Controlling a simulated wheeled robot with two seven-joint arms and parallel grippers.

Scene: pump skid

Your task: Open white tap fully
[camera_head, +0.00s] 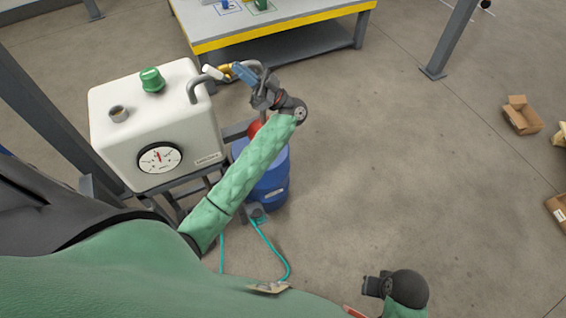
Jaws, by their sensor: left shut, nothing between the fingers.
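The white tap handle (212,72) is at the right side of the white tank (140,115), beside a small brass valve body (226,70) on the curved grey pipe (196,86). My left gripper (240,72) reaches up to the brass valve body from the right. Its fingers are shut with nothing between them. The tips look close to the valve, right of the white handle; I cannot tell whether they touch. My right gripper (370,286) is low in the picture, far from the tap, and its fingers are too small to read.
The tank carries a green cap (152,79) and a round gauge (159,157). A blue drum (272,180) stands under my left forearm. A yellow-edged table (270,35) is behind. Cardboard boxes (521,115) lie at the right. The middle floor is clear.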

